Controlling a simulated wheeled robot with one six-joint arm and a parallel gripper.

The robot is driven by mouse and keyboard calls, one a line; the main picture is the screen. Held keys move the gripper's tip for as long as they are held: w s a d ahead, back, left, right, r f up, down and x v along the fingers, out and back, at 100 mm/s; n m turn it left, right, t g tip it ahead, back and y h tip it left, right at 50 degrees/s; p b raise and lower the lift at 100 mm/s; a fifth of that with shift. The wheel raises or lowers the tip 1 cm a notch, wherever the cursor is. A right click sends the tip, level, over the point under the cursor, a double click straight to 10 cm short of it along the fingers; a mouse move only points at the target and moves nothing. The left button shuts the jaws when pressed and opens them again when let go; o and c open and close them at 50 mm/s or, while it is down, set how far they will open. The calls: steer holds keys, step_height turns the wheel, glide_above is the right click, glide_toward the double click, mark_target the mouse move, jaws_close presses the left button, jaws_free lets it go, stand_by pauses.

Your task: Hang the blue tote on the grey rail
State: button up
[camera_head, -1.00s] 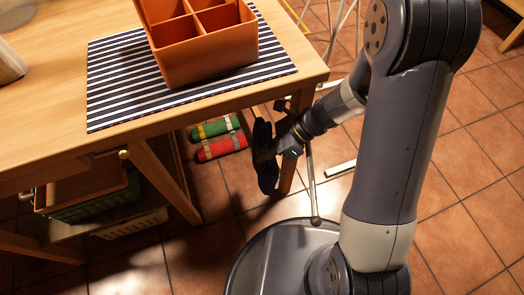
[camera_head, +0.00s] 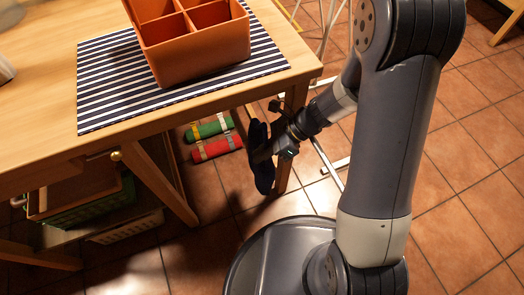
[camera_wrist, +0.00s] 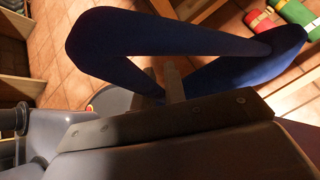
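The dark blue tote (camera_head: 258,155) hangs from my gripper (camera_head: 268,148) beside the table's right front leg, below the tabletop. In the wrist view the tote (camera_wrist: 165,32) spreads as a dark blue loop ahead of the gripper. The two fingers (camera_wrist: 165,85) meet its lower part and appear closed on it. Much of the tote's body is folded or hidden. I cannot make out a grey rail for certain in either view.
A wooden table (camera_head: 40,125) bears a striped mat (camera_head: 110,100) and an orange divided box (camera_head: 200,55). Red (camera_head: 217,147) and green (camera_head: 208,128) rolls lie beneath it. Pale metal rods (camera_head: 328,30) stand behind my arm. Tiled floor (camera_head: 460,190) is open at right.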

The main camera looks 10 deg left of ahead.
steer(key=o, duration=0.5)
steer(key=shift+f, duration=0.1)
steer(key=shift+o, duration=0.2)
steer(key=shift+d, duration=0.1)
